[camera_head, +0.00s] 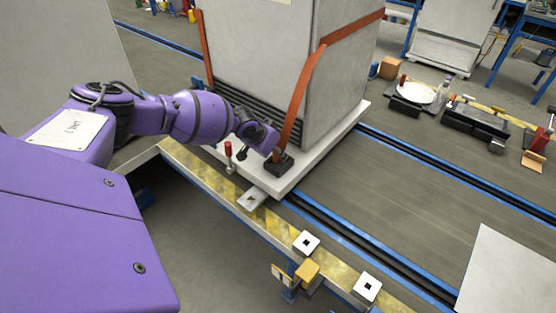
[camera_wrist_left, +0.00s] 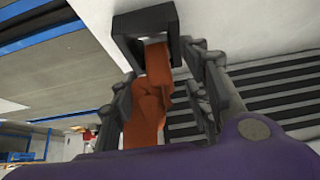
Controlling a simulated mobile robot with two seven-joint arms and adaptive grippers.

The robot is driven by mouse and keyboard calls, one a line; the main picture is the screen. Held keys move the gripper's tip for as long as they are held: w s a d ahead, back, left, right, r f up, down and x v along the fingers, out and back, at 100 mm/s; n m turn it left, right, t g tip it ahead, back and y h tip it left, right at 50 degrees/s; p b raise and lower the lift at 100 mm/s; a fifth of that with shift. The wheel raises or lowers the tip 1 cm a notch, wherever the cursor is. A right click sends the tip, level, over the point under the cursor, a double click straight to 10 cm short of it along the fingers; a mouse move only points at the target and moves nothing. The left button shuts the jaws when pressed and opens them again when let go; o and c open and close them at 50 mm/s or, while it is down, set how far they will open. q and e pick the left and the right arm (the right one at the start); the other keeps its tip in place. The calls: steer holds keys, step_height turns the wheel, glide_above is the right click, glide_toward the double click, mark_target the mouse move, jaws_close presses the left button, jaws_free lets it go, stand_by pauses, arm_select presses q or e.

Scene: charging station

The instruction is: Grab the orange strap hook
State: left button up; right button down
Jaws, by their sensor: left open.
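An orange strap (camera_head: 299,98) runs down the front corner of a large grey cabinet (camera_head: 262,45) to a dark hook block (camera_head: 279,165) on the white base plate (camera_head: 330,148). My left gripper (camera_head: 272,150) is at the strap's lower end, just above the block. In the left wrist view the gripper (camera_wrist_left: 160,95) is open. Its two dark fingers stand on either side of the orange strap (camera_wrist_left: 150,105), below the black hook frame (camera_wrist_left: 147,38) in the picture. Whether the fingers touch the strap I cannot tell. My right gripper is not in view.
A red-handled clamp (camera_head: 228,150) stands on the plate left of the gripper. A second orange strap (camera_head: 204,52) is at the cabinet's left edge. A yellow-black striped edge (camera_head: 205,176) runs along the front. The grey conveyor surface (camera_head: 400,190) to the right is mostly clear.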

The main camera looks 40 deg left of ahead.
arm_select(q)
steer(key=shift+w+f, duration=0.2)
steer(key=shift+f, duration=0.1)
steer(key=shift+r, duration=0.1)
jaws_close()
